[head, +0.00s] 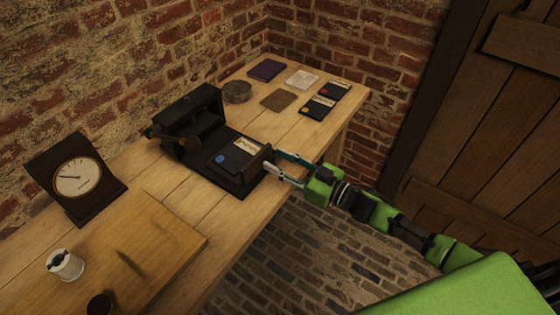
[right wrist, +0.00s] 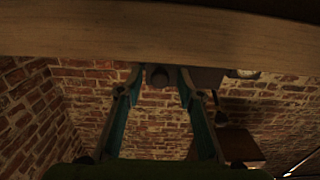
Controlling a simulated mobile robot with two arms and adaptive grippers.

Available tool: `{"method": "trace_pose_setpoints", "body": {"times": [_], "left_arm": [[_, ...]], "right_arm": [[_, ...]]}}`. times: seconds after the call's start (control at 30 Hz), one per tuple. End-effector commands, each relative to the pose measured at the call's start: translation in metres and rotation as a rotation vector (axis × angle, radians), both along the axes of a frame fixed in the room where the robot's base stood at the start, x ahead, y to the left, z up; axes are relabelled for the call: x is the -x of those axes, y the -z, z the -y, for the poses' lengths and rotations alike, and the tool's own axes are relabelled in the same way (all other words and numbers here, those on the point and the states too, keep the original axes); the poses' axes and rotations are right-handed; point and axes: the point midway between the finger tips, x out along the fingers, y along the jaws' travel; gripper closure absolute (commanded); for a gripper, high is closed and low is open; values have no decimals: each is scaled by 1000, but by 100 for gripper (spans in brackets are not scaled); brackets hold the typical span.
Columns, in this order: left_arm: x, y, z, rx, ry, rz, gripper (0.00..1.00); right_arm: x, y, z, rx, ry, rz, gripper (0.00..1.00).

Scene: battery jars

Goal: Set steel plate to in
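A black apparatus (head: 205,128) stands on the wooden table, with a raised housing at its back left and a low bed reaching right. A dark card with a blue dot (head: 231,161) and a pale label lies on the bed. No part is legibly marked as the steel plate. My right gripper (head: 272,160) is at the right end block of the bed, fingers pointing left. In the right wrist view, a dark round knob (right wrist: 160,77) lies between the open fingertips; I cannot tell whether they touch it. My left gripper is not in view.
Behind the apparatus lie a round tin (head: 237,92), a purple slab (head: 267,70), a white slab (head: 302,79), a brown slab (head: 278,100) and cards with orange (head: 317,108) and red (head: 334,91) dots. A dial gauge (head: 76,182) and white jar (head: 65,265) are left.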

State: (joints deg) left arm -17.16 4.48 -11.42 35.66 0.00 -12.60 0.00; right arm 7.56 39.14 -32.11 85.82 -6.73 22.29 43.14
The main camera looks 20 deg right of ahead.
Motion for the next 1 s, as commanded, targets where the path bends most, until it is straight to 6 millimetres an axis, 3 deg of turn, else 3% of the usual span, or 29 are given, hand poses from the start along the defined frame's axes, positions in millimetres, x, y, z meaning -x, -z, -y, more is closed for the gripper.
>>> {"method": "trace_pose_setpoints", "body": {"times": [0.07,0.2,0.4,0.7,1.0], "left_arm": [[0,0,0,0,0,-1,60],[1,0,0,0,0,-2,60],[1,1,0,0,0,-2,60],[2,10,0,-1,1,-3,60],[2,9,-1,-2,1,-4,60]], "right_arm": [[0,0,0,0,0,0,66],[0,0,0,0,0,0,100],[-2,0,-1,-1,0,1,100],[-32,1,-24,-1,2,0,100],[-34,0,-26,1,1,-1,100]]}}
